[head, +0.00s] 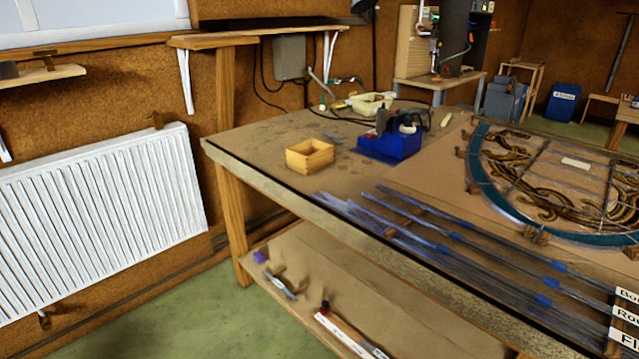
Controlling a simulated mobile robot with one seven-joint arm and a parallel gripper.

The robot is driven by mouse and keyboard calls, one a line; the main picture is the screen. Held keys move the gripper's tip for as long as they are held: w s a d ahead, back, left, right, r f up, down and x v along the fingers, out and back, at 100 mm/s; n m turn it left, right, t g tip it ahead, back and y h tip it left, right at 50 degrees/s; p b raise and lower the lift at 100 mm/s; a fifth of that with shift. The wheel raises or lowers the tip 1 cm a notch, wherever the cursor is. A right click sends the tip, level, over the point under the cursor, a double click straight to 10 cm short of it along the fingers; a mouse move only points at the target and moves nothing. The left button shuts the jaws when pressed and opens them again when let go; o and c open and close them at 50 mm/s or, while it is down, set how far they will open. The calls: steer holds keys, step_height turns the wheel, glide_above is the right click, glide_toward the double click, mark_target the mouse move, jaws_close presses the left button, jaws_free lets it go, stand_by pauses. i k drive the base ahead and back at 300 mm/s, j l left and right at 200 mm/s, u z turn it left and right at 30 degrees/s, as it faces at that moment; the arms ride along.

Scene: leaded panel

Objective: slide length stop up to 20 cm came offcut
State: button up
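Several long thin grey came strips (465,262), with blue bands around them, lie in bundles along the front of the workbench (262,143). Their right ends lie near white labels (626,312) that are cut off by the picture's right edge; I can read only "Bo", "Ro" and "Fl". I cannot make out a length stop or a separate 20 cm offcut among these strips. My gripper is not in view.
A round leaded panel (478,180) lies on a board at the right. A small wooden box (310,157), a blue stand (388,146) and a pale tray (371,104) stand on the bench. Tools lie on the lower shelf (400,312). A white radiator (100,215) hangs left; green floor lies clear before it.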

mark_target(325, 309)
steer(key=z, duration=0.45)
steer(key=i+j, duration=0.8)
steer(key=i, duration=0.3)
steer(key=i+j, duration=0.1)
steer(key=i, duration=0.35)
